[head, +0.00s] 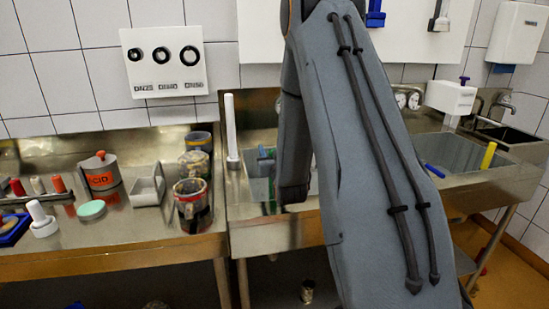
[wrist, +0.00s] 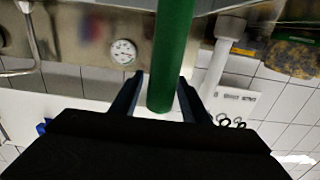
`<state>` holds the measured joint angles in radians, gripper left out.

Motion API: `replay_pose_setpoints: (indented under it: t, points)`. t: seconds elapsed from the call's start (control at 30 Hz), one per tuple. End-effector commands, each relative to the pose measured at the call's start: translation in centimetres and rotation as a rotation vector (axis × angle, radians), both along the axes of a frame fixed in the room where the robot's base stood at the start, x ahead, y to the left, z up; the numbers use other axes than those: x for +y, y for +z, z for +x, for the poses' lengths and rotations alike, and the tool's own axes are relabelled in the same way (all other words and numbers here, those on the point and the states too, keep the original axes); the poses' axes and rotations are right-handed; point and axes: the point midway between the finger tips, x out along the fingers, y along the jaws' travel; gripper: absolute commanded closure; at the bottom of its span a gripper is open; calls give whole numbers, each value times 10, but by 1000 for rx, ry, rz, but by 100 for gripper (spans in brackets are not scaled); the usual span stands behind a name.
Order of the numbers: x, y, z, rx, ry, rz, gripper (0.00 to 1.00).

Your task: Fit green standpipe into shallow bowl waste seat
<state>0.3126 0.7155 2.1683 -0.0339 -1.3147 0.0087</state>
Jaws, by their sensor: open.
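The green standpipe (wrist: 172,50) runs down from the top edge of the wrist view, its near end between the two fingers of my gripper (wrist: 158,92). The fingers are open on either side of it, and I cannot tell whether either touches it. In the head view my arm hides the gripper. The left sink bowl (head: 257,190) is partly behind my arm; a small green and blue patch (head: 265,160) shows there, and I cannot tell what it is. The waste seat is hidden in both views.
A white standpipe (head: 231,130) stands upright left of the left bowl. The right basin (head: 460,153) holds a yellow pipe (head: 488,156) and a blue piece (head: 434,171). Tins (head: 192,203) and a red pot (head: 101,173) crowd the left counter. A gauge (wrist: 123,51) is near the pipe.

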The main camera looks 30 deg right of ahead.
Motion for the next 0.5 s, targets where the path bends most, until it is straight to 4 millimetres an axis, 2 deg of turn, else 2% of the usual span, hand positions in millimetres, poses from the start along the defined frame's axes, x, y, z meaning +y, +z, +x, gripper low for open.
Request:
replay_pose_setpoints:
  t: [0.5]
  points:
    - [27,-3,-93,2,-1,1,58]
